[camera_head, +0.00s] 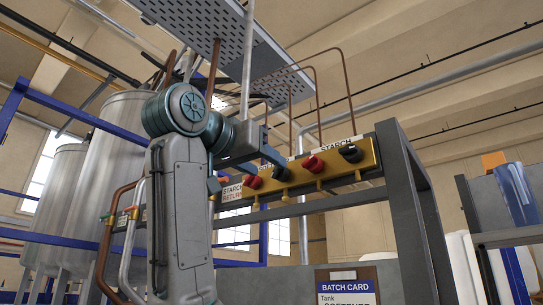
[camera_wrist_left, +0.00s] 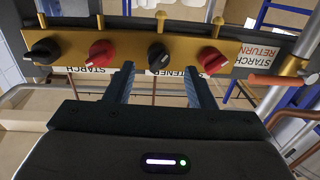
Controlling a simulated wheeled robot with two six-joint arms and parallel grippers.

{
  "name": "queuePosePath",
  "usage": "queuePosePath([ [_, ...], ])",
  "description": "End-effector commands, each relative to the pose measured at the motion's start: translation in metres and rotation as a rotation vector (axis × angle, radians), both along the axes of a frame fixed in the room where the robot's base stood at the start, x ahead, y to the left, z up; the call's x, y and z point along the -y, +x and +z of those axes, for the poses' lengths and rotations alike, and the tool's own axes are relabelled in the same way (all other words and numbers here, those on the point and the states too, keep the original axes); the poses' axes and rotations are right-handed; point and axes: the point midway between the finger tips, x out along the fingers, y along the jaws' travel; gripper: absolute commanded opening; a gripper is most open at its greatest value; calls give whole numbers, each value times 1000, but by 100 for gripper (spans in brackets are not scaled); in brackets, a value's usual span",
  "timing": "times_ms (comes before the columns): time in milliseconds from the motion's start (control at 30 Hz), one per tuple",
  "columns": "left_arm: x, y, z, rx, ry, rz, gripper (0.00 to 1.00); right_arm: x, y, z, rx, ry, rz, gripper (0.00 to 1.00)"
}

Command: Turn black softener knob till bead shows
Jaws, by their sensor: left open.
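A brass panel (camera_head: 330,177) carries a row of red and black knobs. The black knob (camera_wrist_left: 158,56) by a partly hidden label ending in "TENER" (camera_wrist_left: 172,73) sits between the fingertips of my left gripper (camera_wrist_left: 158,72) in the left wrist view, which shows the lettering upside down. The same black knob shows in the head view (camera_head: 281,174). My left gripper (camera_head: 246,170) is open in front of it, with one finger on each side. I cannot tell whether the fingers touch it. No bead can be made out. My right gripper is out of view.
Red knobs (camera_wrist_left: 101,52) (camera_wrist_left: 212,58) flank it closely, and another black knob (camera_wrist_left: 44,50) is at the row's end. A copper pipe (camera_wrist_left: 275,80) stands near the panel. A batch card (camera_head: 346,288) hangs below. A grey frame post (camera_head: 415,220) stands at the right.

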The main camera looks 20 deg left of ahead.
Motion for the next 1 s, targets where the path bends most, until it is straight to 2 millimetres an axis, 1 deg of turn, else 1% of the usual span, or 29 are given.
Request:
queuePosePath([
  [33, 3, 9, 4, -2, 0, 0, 49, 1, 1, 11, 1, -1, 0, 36],
  [100, 5, 18, 3, -2, 0, 0, 49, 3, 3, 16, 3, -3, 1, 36],
  [233, 9, 29, 2, -1, 0, 0, 49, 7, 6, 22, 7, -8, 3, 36],
  [367, 10, 33, 1, 0, 0, 0, 49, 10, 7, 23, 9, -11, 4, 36],
  [600, 10, 33, 0, 1, 1, 1, 49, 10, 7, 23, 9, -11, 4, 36],
  [667, 10, 33, 0, 1, 1, 0, 38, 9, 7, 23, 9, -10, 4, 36],
  [800, 10, 33, 0, 1, 1, 0, 10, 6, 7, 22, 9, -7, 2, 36],
  [833, 10, 33, 0, 1, 1, 0, 5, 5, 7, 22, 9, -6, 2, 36],
  [933, 10, 33, -1, -1, -4, 0, 5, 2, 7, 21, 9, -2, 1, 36],
  [1000, 10, 33, -3, -9, -26, 0, 5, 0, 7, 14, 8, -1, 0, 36],
])
